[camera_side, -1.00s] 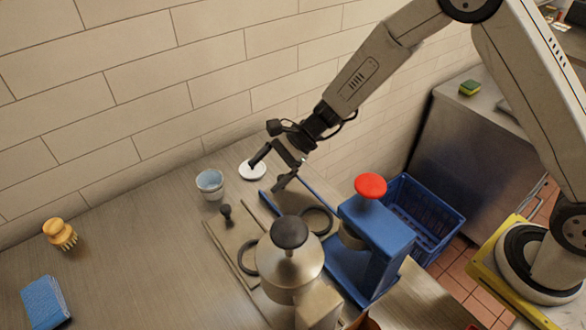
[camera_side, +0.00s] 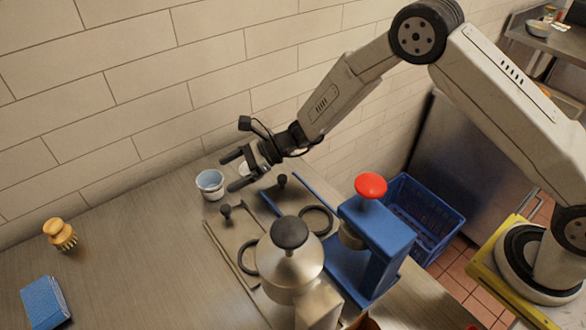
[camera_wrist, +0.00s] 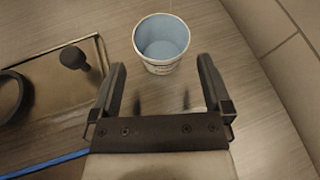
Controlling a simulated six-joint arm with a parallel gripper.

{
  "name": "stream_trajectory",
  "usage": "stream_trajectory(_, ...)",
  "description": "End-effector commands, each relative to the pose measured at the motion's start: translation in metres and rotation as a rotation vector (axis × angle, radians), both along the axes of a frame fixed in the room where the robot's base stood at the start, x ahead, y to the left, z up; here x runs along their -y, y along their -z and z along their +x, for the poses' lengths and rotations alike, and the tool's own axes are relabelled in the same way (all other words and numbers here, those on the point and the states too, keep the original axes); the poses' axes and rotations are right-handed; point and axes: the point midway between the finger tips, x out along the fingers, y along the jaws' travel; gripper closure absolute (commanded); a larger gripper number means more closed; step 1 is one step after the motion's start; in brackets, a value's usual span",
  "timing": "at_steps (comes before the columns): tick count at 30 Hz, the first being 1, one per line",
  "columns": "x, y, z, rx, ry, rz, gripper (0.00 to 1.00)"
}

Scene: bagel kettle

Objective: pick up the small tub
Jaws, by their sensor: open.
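The small tub (camera_side: 210,185) is a white cup with a pale blue inside. It stands upright on the counter near the tiled wall in the side view. In the wrist view the tub (camera_wrist: 162,44) is just beyond my fingertips, roughly centred between them. My gripper (camera_side: 228,173) is open and empty, its two fingers pointing left at the tub from its right side. It also shows in the wrist view (camera_wrist: 162,70) with a wide gap between the fingers. The fingers look close to the tub but not around it.
A metal kettle-like vessel (camera_side: 290,262) and a blue press with a red knob (camera_side: 370,186) stand further right.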

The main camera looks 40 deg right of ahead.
Motion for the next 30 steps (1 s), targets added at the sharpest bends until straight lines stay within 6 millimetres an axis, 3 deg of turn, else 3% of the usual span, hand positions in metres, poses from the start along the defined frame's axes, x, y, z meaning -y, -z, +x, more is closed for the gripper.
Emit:
stream_trajectory(11,-0.009,0.003,0.003,0.000,-0.001,0.000,0.00)
stream_trajectory(24,-0.045,0.018,0.018,-0.001,-0.001,-0.002,0.00)
stream_trajectory(30,-0.050,0.020,0.019,-0.001,0.000,-0.002,0.00)
